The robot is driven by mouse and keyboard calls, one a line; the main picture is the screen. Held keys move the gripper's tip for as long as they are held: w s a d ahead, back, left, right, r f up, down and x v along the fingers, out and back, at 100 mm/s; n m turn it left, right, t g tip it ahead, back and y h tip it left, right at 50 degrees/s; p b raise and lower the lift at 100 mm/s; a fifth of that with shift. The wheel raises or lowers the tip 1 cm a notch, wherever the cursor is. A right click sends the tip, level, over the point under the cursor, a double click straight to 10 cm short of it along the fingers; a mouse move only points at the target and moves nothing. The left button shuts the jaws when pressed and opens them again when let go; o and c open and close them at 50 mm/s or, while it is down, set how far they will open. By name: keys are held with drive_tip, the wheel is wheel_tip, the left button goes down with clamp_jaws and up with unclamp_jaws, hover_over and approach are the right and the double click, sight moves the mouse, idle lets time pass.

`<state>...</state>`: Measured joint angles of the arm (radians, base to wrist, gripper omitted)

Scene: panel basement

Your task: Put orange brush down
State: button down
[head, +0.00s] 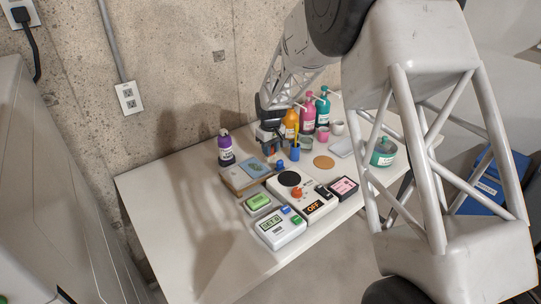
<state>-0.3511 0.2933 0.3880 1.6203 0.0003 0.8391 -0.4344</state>
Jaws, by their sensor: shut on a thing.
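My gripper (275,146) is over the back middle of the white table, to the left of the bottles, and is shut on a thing. A thin upright orange piece with a blue lower end (295,151) shows just right of the gripper; it looks like the orange brush. The fingertips are small and partly dark here, so the exact grip is hidden. I cannot tell whether the brush's lower end touches the table.
The white table (150,200) is clear at the left. A purple bottle (226,150) stands behind a board (236,180). A white device with a round black plate (290,179), meters (279,229) and a pink-faced box (344,188) fill the front.

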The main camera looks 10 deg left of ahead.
drive_tip(key=shift+f, duration=1.45)
drive_tip(key=shift+f, duration=0.15)
drive_tip(key=c, duration=0.8)
unclamp_jaws()
drive_tip(key=shift+c, duration=0.2)
wheel_tip(320, 180, up, 12)
drive_tip(key=shift+r, duration=0.15)
